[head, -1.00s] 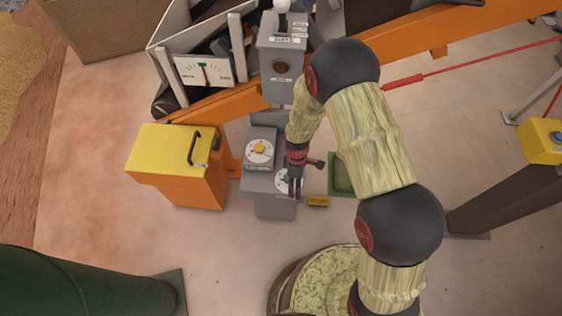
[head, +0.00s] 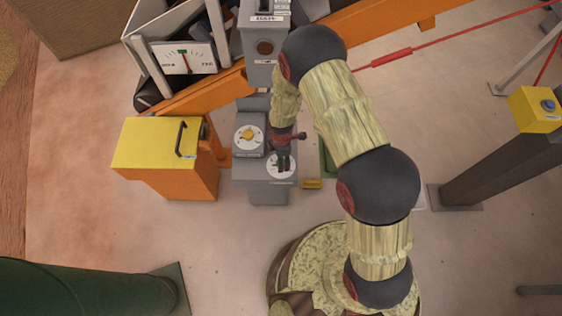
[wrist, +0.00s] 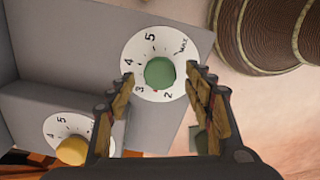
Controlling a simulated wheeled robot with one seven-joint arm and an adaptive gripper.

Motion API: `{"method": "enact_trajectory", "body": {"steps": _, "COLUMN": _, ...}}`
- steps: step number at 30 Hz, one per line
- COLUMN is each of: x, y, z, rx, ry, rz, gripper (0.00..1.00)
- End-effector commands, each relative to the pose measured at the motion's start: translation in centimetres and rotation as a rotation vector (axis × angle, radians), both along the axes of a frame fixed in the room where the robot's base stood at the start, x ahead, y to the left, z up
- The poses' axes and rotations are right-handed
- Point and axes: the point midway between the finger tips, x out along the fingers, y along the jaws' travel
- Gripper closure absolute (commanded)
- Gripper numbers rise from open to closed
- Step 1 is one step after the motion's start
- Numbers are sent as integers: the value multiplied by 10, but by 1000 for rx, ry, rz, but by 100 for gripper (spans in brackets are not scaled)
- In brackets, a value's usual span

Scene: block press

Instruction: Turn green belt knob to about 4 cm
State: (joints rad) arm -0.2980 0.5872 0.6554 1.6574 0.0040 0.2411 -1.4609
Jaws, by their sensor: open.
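The green belt knob (wrist: 160,73) sits in the middle of a white dial (wrist: 135,50) marked 2, 3, 4, 5 and MAX. In the wrist view my gripper (wrist: 162,80) is open, one finger on each side of the dial's lower part, with the knob between the fingertips. I cannot tell whether the fingers touch the knob. In the head view my gripper (head: 283,168) is over the dial (head: 275,174) on the grey control box (head: 268,195), and covers most of the green knob.
A yellow knob (wrist: 72,151) on a similar dial is on the neighbouring panel; it also shows in the head view (head: 248,135). An orange cabinet with a yellow lid (head: 155,145) stands to the left. A gauge (head: 183,58) is at the upper left.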

Motion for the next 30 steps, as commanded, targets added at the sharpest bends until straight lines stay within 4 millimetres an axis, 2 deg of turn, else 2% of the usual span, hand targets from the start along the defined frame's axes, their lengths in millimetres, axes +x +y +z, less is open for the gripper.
{"method": "enact_trajectory", "body": {"steps": 4, "x": 0, "y": 0, "z": -13, "rx": 0, "ry": 0, "rz": 0, "gripper": 48}}
{"method": "enact_trajectory", "body": {"steps": 14, "x": 0, "y": 0, "z": -15, "rx": 0, "ry": -1, "rz": -1, "gripper": 48}}
{"method": "enact_trajectory", "body": {"steps": 30, "x": 0, "y": 0, "z": -15, "rx": 0, "ry": -1, "rz": -1, "gripper": 79}}
